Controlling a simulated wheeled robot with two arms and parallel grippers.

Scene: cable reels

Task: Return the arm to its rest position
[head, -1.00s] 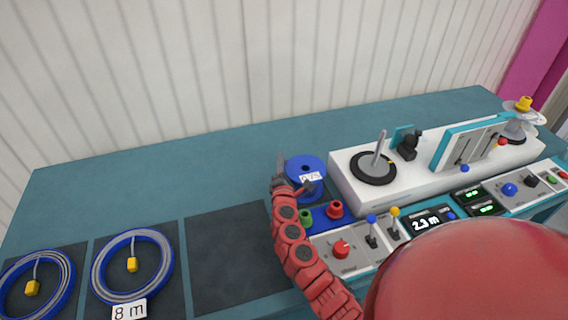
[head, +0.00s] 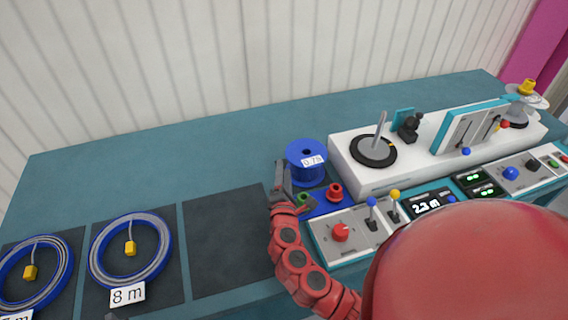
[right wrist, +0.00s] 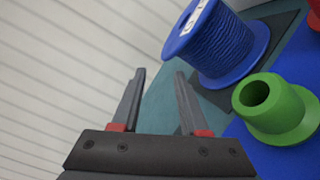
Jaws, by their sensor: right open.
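My right gripper (head: 280,178) is at the end of the red arm in the head view, just left of the blue cable spool (head: 306,163). In the right wrist view the gripper (right wrist: 158,98) has its two fingers apart with nothing between them. The spool (right wrist: 222,45) stands upright to the right of the fingers, apart from them, and bears a white label. My left gripper does not clearly show; a small dark tip at the head view's bottom edge cannot be made out.
A green flanged piece (right wrist: 270,108) and a red one (head: 335,192) sit on a blue plate by the spool. Right stand a control panel (head: 352,250) and a white machine (head: 350,170). Left lie blue cable coils (head: 98,262) and an empty dark mat (head: 225,240).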

